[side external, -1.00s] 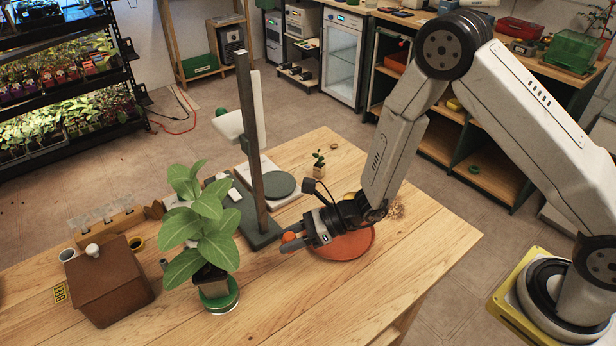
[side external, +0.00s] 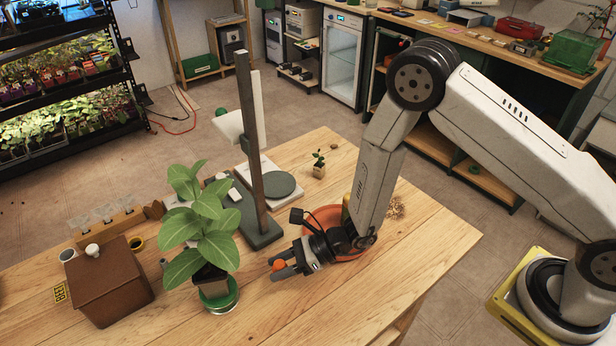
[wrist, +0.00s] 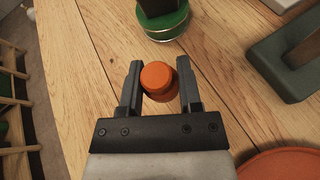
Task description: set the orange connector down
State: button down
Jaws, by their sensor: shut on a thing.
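The orange connector (side external: 279,266) is a small round-topped piece between the fingertips of my gripper (side external: 283,268). In the wrist view the connector (wrist: 157,76) sits between the two dark fingers of my gripper (wrist: 159,84), which are shut on it. My gripper is low over the wooden table, to the right of the potted plant and in front of the grey stand. I cannot tell whether the connector touches the table. Its underside is partly hidden by the fingers.
The large-leaved potted plant (side external: 207,230) stands on a green base (side external: 221,302) left of my gripper. The grey stand's foot (side external: 259,231) is behind. An orange dish (side external: 352,257) lies right, partly hidden by my arm. Bare table (side external: 330,305) lies in front.

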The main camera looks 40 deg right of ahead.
aim_at(283, 287)
jog(key=shift+f, duration=0.55)
jog(key=shift+f, duration=0.1)
jog(key=shift+f, duration=1.65)
jog(key=shift+c, duration=1.4)
grip_release()
jog(key=shift+f, duration=0.1)
jog(key=v, duration=1.2)
